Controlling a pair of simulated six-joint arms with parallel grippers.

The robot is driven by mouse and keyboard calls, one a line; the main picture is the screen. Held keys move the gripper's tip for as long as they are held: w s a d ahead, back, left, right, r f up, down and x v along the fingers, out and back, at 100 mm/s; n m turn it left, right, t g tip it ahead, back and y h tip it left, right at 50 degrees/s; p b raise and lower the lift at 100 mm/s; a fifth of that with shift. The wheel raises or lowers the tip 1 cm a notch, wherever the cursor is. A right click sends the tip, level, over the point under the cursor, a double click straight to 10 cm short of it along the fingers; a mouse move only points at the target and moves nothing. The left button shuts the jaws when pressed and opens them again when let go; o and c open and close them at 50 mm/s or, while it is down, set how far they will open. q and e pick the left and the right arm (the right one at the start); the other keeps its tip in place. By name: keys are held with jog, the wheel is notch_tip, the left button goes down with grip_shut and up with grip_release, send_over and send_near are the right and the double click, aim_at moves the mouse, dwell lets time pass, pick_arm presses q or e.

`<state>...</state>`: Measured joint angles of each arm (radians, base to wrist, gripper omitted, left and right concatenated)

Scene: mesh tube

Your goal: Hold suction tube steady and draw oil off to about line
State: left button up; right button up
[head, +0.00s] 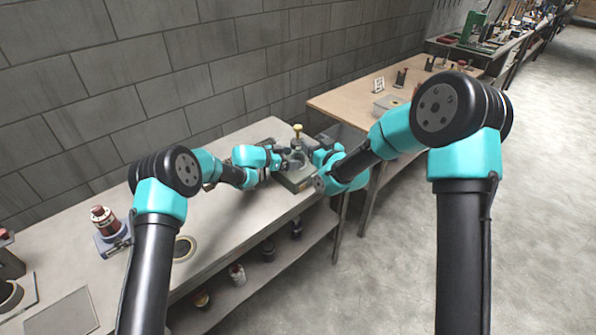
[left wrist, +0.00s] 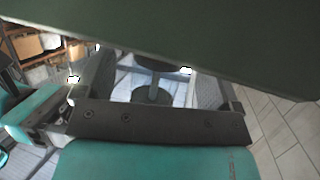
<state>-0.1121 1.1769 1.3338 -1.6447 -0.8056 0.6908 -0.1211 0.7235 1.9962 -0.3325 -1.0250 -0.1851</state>
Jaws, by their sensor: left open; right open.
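A small device with a grey-green box base (head: 299,181) stands at the far right end of the grey bench, with a yellow-topped upright part (head: 298,131) on it. My left gripper (head: 283,158) is open at its left side; my right gripper (head: 312,160) is open at its right side. The fingers are too small there to tell whether they touch it. In the left wrist view, my left gripper (left wrist: 155,88) has its fingers apart, with a dark stem and round foot (left wrist: 152,94) showing between them. A suction tube, oil and a line cannot be made out.
The grey bench (head: 228,205) has free room in its middle. A red-brown bottle on a blue-grey stand (head: 104,222) and a ring (head: 184,248) sit nearer. A wooden table (head: 345,105) holds a clear box (head: 388,104). A block wall runs behind.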

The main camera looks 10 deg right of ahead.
pick_arm(q)
jog(key=v, duration=1)
jog(key=shift+s, duration=0.1)
jog(key=shift+r, duration=0.1)
